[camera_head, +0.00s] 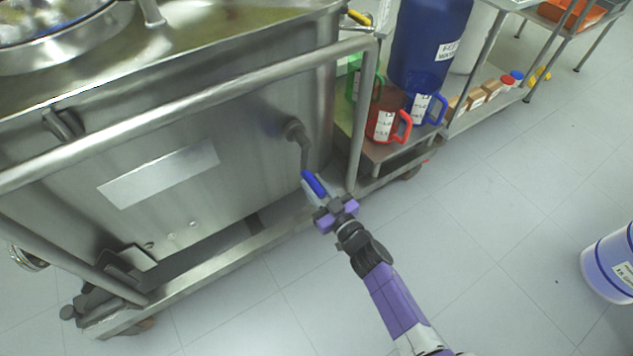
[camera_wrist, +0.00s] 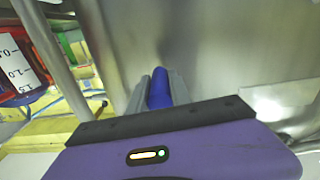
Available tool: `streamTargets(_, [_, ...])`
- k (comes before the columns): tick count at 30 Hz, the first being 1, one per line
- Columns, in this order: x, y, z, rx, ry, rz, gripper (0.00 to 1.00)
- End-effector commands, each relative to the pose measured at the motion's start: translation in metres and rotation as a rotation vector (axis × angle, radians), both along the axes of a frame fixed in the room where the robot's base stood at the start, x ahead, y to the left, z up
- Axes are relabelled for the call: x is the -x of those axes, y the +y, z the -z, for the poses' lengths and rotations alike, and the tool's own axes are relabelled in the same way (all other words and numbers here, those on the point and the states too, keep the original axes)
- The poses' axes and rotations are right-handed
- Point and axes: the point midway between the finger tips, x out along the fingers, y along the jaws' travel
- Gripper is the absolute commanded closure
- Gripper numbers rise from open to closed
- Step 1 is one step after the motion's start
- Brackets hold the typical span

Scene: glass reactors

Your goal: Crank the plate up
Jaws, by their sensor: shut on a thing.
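A steel tank unit on a wheeled frame fills the left of the head view. A crank (camera_head: 303,145) comes out of its side wall, with its arm hanging down to a blue handle (camera_head: 314,184). My gripper (camera_head: 314,190) is shut on the blue handle at the low end of the crank. In the wrist view the blue handle (camera_wrist: 160,88) stands between the two grey fingers of my gripper (camera_wrist: 158,95), with the steel wall (camera_wrist: 240,50) close behind. The plate that the crank moves cannot be told apart.
A steel rail (camera_head: 200,105) runs along the tank, with an upright post (camera_head: 357,125) right of the crank. A red jug (camera_head: 381,125), a blue jug (camera_head: 421,108) and a blue drum (camera_head: 425,40) stand on a low shelf. A white-blue bucket (camera_head: 612,265) stands on open floor at right.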

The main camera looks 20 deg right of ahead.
Motion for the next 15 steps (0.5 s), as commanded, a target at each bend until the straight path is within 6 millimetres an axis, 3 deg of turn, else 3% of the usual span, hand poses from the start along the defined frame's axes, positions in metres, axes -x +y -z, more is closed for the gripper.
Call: streamTargets(15, [0.008, 0.042, -0.019, -0.456, 0.081, -0.006, 1.0])
